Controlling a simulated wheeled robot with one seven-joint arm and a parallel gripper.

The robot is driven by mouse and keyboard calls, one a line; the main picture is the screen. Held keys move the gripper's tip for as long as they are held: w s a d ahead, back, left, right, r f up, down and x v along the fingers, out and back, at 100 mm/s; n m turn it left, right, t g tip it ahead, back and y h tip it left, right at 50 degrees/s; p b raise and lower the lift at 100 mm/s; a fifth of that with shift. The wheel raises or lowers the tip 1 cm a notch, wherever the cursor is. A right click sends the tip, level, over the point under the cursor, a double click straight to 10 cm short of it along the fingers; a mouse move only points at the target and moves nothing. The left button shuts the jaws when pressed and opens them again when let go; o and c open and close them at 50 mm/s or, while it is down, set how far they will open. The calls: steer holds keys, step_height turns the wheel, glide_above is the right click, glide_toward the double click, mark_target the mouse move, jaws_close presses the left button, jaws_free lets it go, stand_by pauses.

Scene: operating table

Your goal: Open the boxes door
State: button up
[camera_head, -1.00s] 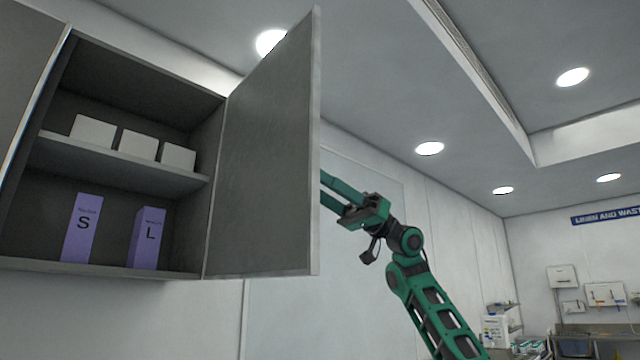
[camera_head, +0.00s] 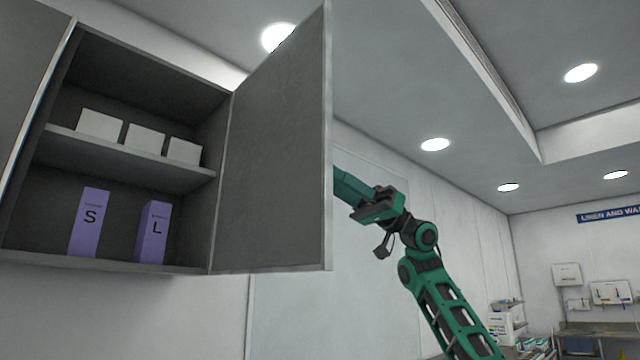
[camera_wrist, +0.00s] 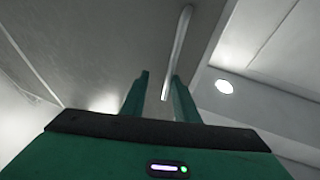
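The wall cabinet's grey door (camera_head: 268,150) stands wide open on its right-hand hinge in the head view. Inside, white boxes (camera_head: 100,125) sit on the upper shelf, with purple boxes marked S (camera_head: 89,222) and L (camera_head: 153,233) below. My gripper (camera_wrist: 158,85) is on the door's outer side; in the head view its fingertips are hidden behind the door. In the wrist view the two green fingers are apart. A silver bar handle (camera_wrist: 178,50) runs down towards them, its lower end near the right finger. I cannot tell if they touch.
A closed grey cabinet door (camera_head: 28,60) adjoins on the left. A counter with supplies (camera_head: 590,330) stands far back right. Ceiling lights are overhead.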

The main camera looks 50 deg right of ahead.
steer(key=v, duration=1)
steer(key=shift+d+f, duration=0.25)
steer(key=shift+d, duration=0.1)
steer(key=shift+s, duration=0.1)
